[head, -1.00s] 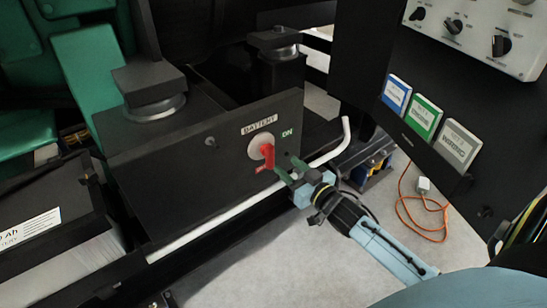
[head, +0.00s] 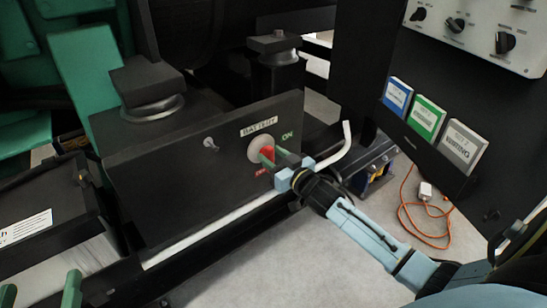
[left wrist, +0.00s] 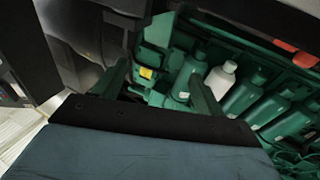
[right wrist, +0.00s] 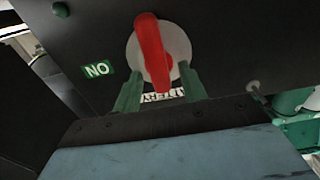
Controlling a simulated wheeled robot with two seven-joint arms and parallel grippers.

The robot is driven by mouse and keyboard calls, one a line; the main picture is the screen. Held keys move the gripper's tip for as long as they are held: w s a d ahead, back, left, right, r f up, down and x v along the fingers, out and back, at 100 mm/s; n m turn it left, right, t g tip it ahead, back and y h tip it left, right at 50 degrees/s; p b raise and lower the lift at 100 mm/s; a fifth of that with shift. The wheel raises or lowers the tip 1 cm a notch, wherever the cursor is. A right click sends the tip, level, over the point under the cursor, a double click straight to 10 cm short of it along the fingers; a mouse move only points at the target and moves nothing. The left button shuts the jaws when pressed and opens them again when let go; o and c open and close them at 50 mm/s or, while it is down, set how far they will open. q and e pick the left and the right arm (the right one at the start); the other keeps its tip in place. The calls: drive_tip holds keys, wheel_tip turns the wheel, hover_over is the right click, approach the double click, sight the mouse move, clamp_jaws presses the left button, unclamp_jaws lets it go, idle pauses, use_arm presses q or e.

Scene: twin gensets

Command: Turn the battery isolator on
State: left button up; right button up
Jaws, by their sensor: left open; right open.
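The battery isolator is a red handle (head: 267,153) on a pale round disc (head: 255,146), set in a black panel (head: 170,180). A green ON label (head: 287,138) is at its right and a red label below, partly hidden. My right gripper (head: 274,158) is open at the handle. In the right wrist view, the red handle (right wrist: 152,50) stands nearly upright in the picture, its lower end between the open green fingers (right wrist: 158,88). I cannot tell whether they touch it. My left gripper (head: 40,290) is open and empty at the bottom left, far from the isolator.
A battery (head: 45,225) is at the left. A dark cabinet with knobs and coloured cards (head: 428,112) is at the right. An orange cable (head: 408,205) lies on the open floor.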

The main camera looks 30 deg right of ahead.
clamp_jaws()
